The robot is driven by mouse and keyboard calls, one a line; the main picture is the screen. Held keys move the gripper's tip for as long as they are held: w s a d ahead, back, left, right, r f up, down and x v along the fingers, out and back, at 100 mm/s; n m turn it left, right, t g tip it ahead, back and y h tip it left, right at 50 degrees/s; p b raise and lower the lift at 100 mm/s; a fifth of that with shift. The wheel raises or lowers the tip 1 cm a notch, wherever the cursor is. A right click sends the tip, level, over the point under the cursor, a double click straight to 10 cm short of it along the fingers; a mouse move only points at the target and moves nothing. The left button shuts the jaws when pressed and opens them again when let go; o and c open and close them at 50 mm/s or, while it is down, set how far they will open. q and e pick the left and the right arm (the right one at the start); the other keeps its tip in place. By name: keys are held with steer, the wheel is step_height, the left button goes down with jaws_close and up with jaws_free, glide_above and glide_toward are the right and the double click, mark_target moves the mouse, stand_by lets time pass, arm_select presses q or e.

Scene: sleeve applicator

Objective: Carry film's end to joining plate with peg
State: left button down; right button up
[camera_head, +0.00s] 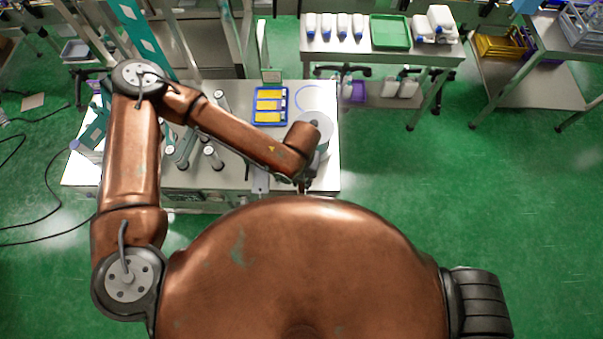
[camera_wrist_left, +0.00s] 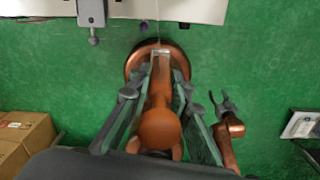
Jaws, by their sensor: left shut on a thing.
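My left gripper (camera_wrist_left: 161,62) is in the left wrist view, its fingers converging on a small pale piece (camera_wrist_left: 161,52), which looks like the film's end. A thin pale line runs up from it towards the table edge. In the head view the gripper is mostly hidden below my wrist, just off the table's front edge. A grey plate with a peg-like knob (camera_wrist_left: 92,14), apparently the joining plate, juts from the table edge, up and left of the gripper and apart from it. A pale roll (camera_head: 323,137) stands partly behind my wrist. My right gripper (camera_wrist_left: 222,103) hangs open and empty at right.
The white table (camera_head: 235,178) carries rollers (camera_head: 213,157) and a blue tray with yellow blocks (camera_head: 270,105). A bench with a green tray (camera_head: 390,32) and bottles stands behind. Cardboard boxes (camera_wrist_left: 22,140) lie at lower left in the wrist view. Green floor is open in front of the table.

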mark_target(302, 190)
arm_select(q)
step_height(302, 190, down, 4)
steer(key=shift+r+b, duration=0.15)
steer(key=shift+b, duration=0.65)
steer(key=shift+f+b, duration=1)
steer(key=shift+f, duration=1.15)
steer(key=shift+w+f, duration=0.1)
steer(key=shift+w+f, duration=0.3)
steer(key=shift+w, duration=0.3)
steer(key=w+a+p, duration=0.6)
steer(key=w+a, duration=0.6)
steer(key=a, duration=0.4)
steer(key=shift+w+a+p, duration=0.2)
steer(key=shift+w+p, duration=0.15)
